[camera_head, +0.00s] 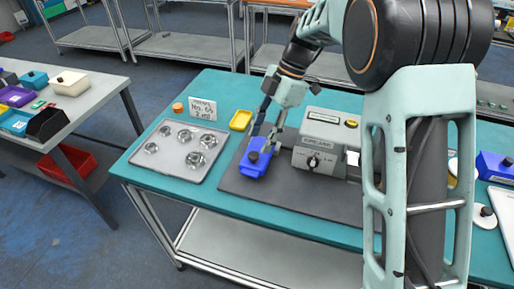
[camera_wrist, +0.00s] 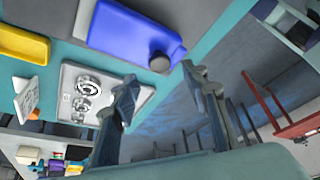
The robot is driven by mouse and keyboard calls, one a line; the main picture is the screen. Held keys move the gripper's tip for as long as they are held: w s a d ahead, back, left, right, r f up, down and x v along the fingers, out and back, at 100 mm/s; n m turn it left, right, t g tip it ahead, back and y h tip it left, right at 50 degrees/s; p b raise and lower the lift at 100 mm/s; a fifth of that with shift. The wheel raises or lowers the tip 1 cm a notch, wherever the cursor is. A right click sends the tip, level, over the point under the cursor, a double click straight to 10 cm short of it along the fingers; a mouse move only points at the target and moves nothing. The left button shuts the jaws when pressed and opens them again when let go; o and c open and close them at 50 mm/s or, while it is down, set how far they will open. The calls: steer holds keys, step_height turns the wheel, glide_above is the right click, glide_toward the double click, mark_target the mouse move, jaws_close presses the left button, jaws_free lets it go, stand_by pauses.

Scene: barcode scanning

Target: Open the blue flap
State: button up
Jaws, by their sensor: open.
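The blue flap (camera_head: 254,164) is the lid of a blue box on the dark mat, with a dark round knob (camera_head: 253,156) on it. In the wrist view the blue flap (camera_wrist: 130,32) is at the top, with its dark knob (camera_wrist: 160,63) at its lower right corner. My gripper (camera_head: 264,141) is open and empty, its fingers at the knob end of the box in the head view. In the wrist view my gripper (camera_wrist: 160,85) has its fingers spread below the knob. I cannot tell whether a finger touches the knob. The flap looks shut.
A grey device (camera_head: 323,143) with a dial stands just right of the blue box. A tray (camera_head: 178,173) with several metal parts lies to the left. A yellow bin (camera_head: 241,120) and a handwritten sign (camera_head: 203,108) stand behind. The front edge of the teal table (camera_head: 235,226) is close.

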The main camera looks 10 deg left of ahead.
mark_target(254, 154)
steer(key=shift+x, duration=2.35)
jaws_close()
